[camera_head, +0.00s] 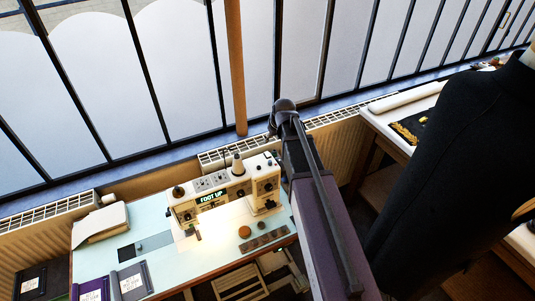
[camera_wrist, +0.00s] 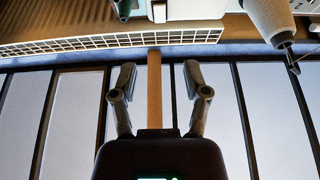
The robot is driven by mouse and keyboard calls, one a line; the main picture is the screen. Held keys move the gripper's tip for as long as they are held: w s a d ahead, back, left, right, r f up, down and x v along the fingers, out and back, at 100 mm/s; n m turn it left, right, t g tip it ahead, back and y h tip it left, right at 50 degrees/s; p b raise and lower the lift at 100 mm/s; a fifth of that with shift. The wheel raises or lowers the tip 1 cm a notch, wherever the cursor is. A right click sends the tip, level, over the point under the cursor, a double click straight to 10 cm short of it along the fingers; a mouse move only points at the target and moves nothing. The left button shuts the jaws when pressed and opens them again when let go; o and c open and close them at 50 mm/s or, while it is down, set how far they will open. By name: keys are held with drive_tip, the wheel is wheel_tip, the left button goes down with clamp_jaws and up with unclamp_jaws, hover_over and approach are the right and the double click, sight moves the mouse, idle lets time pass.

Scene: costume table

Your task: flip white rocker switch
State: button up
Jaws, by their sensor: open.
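A white sewing machine (camera_head: 225,195) stands on the pale blue table, its display reading "FOOT UP". Small knobs and panels show on its top and right end; I cannot tell which part is the white rocker switch. My arm crosses the head view in front of the window, to the right of the machine, and its gripper end is not clear there. In the wrist view my gripper (camera_wrist: 158,80) is open and empty, its fingers apart before the window. A grey thread cone (camera_wrist: 265,17) shows at the top right of that view, beyond the fingers.
Windows with dark bars fill the back, with a wooden post (camera_head: 236,70) and a radiator grille (camera_wrist: 115,43) below. Papers (camera_head: 100,223) and dark booklets (camera_head: 131,281) lie on the table's left (camera_head: 160,222). A black garment form (camera_head: 455,165) stands at right.

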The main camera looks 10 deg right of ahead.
sight(267, 153)
drive_tip(key=shift+b+x, duration=5.4)
drive_tip(key=shift+x, duration=0.75)
clamp_jaws()
